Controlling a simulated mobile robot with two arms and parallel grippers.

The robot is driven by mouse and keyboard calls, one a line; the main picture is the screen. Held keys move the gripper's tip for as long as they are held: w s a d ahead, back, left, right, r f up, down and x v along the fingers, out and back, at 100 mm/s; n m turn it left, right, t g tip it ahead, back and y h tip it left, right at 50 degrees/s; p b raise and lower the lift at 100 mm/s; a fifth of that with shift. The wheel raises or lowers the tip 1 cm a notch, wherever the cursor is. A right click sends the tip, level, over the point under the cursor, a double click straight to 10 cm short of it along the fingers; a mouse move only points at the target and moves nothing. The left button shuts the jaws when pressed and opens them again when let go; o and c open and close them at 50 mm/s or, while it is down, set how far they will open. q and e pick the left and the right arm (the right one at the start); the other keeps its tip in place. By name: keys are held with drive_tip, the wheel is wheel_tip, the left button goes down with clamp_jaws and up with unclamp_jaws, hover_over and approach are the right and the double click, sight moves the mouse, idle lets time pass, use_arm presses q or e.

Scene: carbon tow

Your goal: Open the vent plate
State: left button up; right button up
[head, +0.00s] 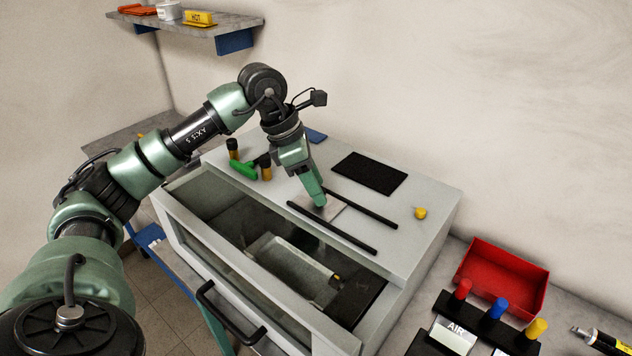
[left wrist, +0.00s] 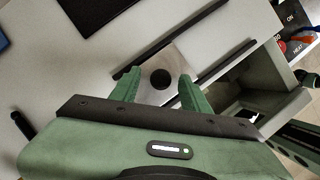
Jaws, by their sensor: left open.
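The vent plate is a small light metal square (head: 334,210) on top of the white cabinet (head: 420,247), between two parallel black rails (head: 331,228). It also shows in the left wrist view (left wrist: 180,64), with a round dark spot (left wrist: 160,79) on it, either a knob or a hole. My left gripper (head: 320,203) points down at the plate, its fingers hiding part of it. In the left wrist view my left gripper (left wrist: 158,77) is open, with its fingers on either side of the dark spot. I cannot tell whether they touch the plate. My right gripper is not in view.
A black pad (head: 369,173) and a yellow knob (head: 420,213) are on the cabinet top. A green tool (head: 243,170) and dark bottles (head: 233,148) stand at its left. The cabinet's front is open above a black handle (head: 230,318). A red bin (head: 503,275) is at right.

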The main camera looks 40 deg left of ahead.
use_arm(q)
drive_tip(key=shift+f, duration=0.1)
clamp_jaws()
idle(1.4)
